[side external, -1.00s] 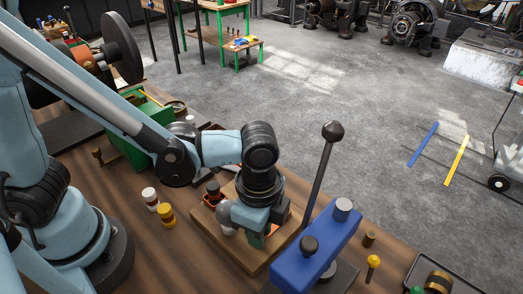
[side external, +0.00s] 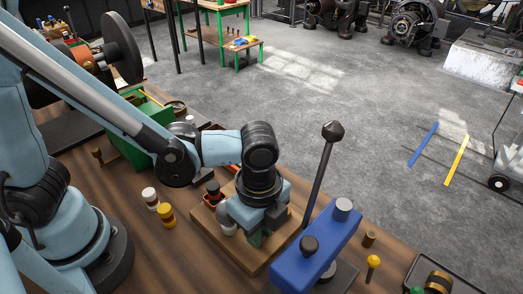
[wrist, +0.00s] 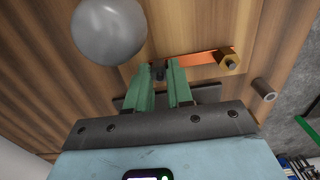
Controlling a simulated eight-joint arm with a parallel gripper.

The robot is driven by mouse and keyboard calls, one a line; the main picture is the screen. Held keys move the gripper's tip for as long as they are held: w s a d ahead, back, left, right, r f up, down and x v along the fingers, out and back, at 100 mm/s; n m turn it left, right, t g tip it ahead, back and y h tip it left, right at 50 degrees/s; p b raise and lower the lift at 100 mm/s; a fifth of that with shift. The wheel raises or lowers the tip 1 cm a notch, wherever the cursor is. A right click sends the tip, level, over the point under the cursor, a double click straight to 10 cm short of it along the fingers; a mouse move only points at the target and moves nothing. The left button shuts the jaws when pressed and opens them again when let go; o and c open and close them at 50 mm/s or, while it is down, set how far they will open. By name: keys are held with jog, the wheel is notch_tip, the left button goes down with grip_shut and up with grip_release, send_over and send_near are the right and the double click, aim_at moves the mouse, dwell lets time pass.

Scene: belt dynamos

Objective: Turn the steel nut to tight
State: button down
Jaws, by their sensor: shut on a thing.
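My gripper (wrist: 158,72) points down at the wooden board, its two green fingers shut on a small dark piece (wrist: 158,69) that appears to be the steel nut. Most of it is hidden between the fingertips, so its seating and tightness cannot be seen. In the side view my gripper (side external: 257,238) is low over the wooden board (side external: 238,261), and the nut is hidden there. A brass hex nut (wrist: 228,61) on a stud sits at the end of an orange strip (wrist: 200,59), to the right of the fingers.
A grey ball-shaped knob (wrist: 110,30) stands close to the gripper. A blue press-like fixture (side external: 315,250) with a tall black-knobbed lever (side external: 318,185) stands right of the board. White (side external: 150,197) and yellow (side external: 166,214) knobbed pieces stand left of it.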

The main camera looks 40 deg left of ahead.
jog(key=c, duration=1)
grip_release()
notch_tip(320, 180, up, 12)
jog(key=shift+a, duration=0.1)
jog(key=w+a+n+t, duration=0.2)
jog(key=a+n+t, duration=0.1)
jog(key=a+n, duration=0.6)
jog(key=w+a+f+n+t, duration=0.1)
jog(key=a+n+t, duration=0.3)
jog(key=a+n, duration=0.5)
jog(key=shift+w+a, duration=0.6)
jog(key=shift+a, duration=0.35)
